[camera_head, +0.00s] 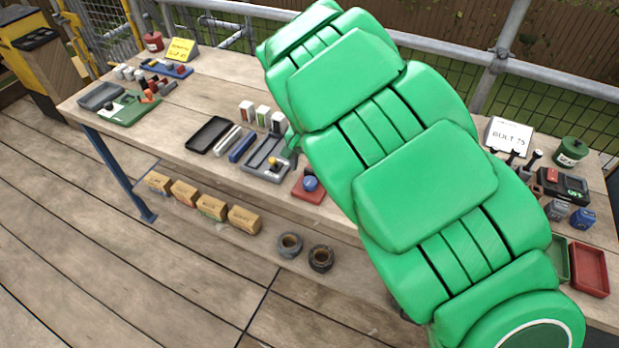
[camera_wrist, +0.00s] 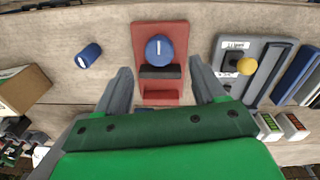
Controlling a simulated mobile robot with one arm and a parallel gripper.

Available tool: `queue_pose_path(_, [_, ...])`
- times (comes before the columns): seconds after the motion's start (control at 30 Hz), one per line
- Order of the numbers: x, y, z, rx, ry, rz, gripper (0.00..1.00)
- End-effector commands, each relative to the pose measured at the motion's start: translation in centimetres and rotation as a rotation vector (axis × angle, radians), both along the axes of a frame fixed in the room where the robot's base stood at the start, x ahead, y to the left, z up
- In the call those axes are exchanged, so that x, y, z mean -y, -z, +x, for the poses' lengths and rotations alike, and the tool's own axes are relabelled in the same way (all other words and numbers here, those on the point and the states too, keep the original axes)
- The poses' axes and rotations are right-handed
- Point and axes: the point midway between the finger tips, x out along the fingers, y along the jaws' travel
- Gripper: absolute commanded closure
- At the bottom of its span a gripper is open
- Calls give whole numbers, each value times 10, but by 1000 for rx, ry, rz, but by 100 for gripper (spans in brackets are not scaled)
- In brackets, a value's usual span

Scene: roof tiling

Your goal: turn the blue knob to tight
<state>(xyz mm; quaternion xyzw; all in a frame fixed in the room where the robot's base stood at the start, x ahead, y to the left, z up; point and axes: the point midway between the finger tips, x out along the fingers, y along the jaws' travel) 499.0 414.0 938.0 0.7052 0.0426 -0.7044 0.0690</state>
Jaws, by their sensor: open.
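The blue knob (camera_wrist: 160,50) is round with a white line on its top, upright in the wrist view. It sits on a red base plate (camera_wrist: 172,28) with a dark bar and a red block below it. In the head view the blue knob (camera_head: 311,184) and red plate (camera_head: 303,196) lie near the bench's front edge, beside my green arm. My gripper (camera_wrist: 159,66) is open and empty. Its grey fingers stand either side of the plate, with their tips just below the knob in the picture; contact cannot be told. In the head view the gripper is mostly hidden by my arm.
A grey panel with a yellow knob (camera_wrist: 246,66) stands close right of the red plate in the wrist view. A blue cylinder (camera_wrist: 88,55) lies left, with a cardboard box (camera_wrist: 24,88) beyond. White cartons (camera_head: 263,116) stand behind on the bench (camera_head: 175,140).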

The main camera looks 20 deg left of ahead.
Motion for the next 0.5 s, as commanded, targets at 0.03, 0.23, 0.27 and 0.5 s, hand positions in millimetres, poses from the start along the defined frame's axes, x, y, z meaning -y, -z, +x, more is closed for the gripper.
queue_pose_path(0.03, [1, 7, -1, -3, 0, -2, 31])
queue_pose_path(0.23, [2, 34, 0, 1, 1, -1, 31])
queue_pose_path(0.27, [2, 39, 0, 0, 1, -1, 31])
queue_pose_path(0.5, [3, 59, 0, 0, 1, -1, 31])
